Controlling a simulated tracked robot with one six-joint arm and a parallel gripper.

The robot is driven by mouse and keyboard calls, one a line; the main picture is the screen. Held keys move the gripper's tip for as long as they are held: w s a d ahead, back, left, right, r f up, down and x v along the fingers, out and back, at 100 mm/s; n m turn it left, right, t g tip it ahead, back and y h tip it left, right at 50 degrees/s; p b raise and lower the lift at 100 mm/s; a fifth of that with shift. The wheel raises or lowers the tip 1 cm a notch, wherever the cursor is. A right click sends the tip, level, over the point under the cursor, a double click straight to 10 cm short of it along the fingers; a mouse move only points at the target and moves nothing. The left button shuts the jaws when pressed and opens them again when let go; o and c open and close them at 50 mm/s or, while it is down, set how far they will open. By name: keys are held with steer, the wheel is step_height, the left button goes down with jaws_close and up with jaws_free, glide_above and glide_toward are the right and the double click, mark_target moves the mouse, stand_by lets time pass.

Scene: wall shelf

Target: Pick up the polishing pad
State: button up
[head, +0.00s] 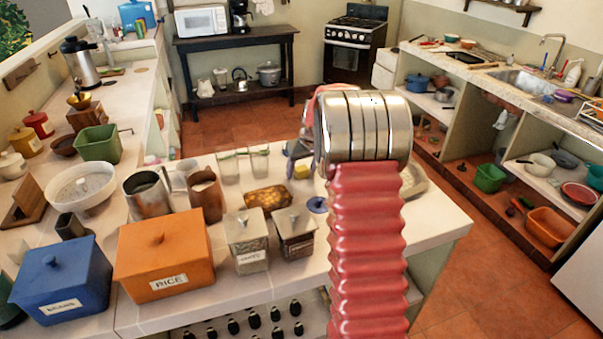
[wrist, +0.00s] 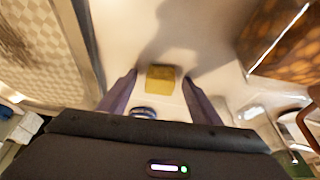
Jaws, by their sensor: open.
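The polishing pad appears to be the small yellow block (wrist: 160,78) on the pale counter, between and just beyond my fingertips in the wrist view. It also shows as a small yellow patch in the head view (head: 301,172), beside my arm. My gripper (wrist: 160,73) is open, with one purple-grey finger on each side of the pad and nothing held. In the head view my gripper (head: 297,150) is largely hidden behind my arm's metal joint. I cannot tell how far above the counter the fingertips are.
An amber patterned dish (head: 268,197) lies left of the pad. Two labelled glass jars (head: 246,240) (head: 295,234) stand nearer, with glasses (head: 228,168) behind-left. A small blue round thing (head: 317,205) lies nearby. A checkered object (wrist: 45,50) lies left in the wrist view.

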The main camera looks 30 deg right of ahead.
mark_target(302, 169)
steer(key=shift+c, duration=0.5)
steer(key=c, duration=1)
steer(key=shift+r, duration=0.1)
step_height(302, 169, up, 10)
steer(key=shift+f, duration=0.1)
stand_by(0.4)
steer(key=o, duration=0.4)
steer(key=shift+c, duration=0.2)
steer(key=c, duration=0.3)
